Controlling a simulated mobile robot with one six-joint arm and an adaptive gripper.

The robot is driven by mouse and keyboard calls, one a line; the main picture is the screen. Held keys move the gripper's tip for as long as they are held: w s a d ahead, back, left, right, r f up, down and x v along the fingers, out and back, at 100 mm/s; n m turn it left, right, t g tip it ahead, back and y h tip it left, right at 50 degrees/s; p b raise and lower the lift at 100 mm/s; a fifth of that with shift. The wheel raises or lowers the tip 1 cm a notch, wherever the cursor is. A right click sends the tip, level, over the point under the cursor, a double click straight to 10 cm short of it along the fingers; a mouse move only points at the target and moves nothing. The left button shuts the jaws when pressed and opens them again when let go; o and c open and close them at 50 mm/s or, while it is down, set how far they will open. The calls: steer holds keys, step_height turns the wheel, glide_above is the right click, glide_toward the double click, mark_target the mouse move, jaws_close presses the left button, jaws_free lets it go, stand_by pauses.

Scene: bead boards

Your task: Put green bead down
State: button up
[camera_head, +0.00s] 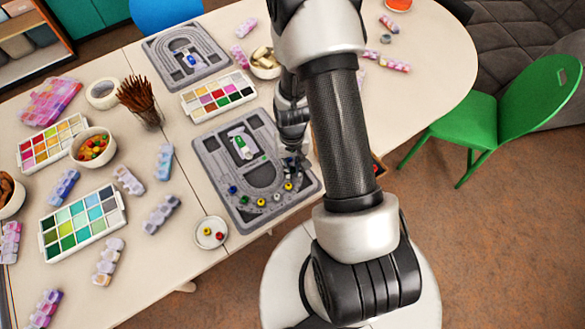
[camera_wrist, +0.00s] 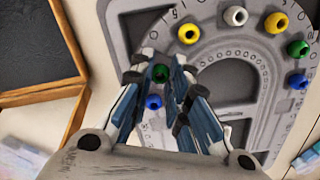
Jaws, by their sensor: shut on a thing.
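In the wrist view, a green bead (camera_wrist: 160,73) sits between the fingertips of my gripper (camera_wrist: 160,70), which is shut on it. The gripper is over the grey bead board (camera_wrist: 215,85); I cannot tell whether the held bead touches it. A blue bead (camera_wrist: 153,101) shows between the fingers, just below the held bead in the picture. Along the curved groove are a yellow bead (camera_wrist: 188,34), a white bead (camera_wrist: 236,16), another yellow bead (camera_wrist: 276,22), a second green bead (camera_wrist: 298,48) and another blue bead (camera_wrist: 298,81). In the head view, my gripper (camera_head: 294,152) is at the board's right side.
A small white dish (camera_head: 211,246) with beads stands at the table's front edge, left of the board. A palette of colours (camera_head: 218,96) and a second board (camera_head: 150,50) lie behind. A wood-edged dark tray (camera_wrist: 35,45) is beside the board.

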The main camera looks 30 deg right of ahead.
steer(key=shift+f, duration=0.5)
steer(key=shift+f+b, duration=0.3)
steer(key=shift+f, duration=0.05)
steer(key=o, duration=0.7)
steer(key=shift+r, duration=0.1)
steer(key=shift+r, duration=0.1)
step_height(320, 180, up, 23)
steer(key=w+a+n+t+p, duration=0.1)
steer(key=a+p, duration=0.1)
steer(key=p, duration=0.3)
steer(key=s+a+r+n+t, duration=0.1)
steer(key=s+a+r+t, duration=0.1)
steer(key=s+a+r, duration=0.2)
steer(key=s+a+r+n+t, duration=0.2)
steer(key=s+a+r, duration=0.2)
steer(key=s+r, duration=0.6)
step_height(320, 180, up, 5)
steer(key=shift+s+a+f, duration=0.1)
steer(key=shift+s+a, duration=0.25)
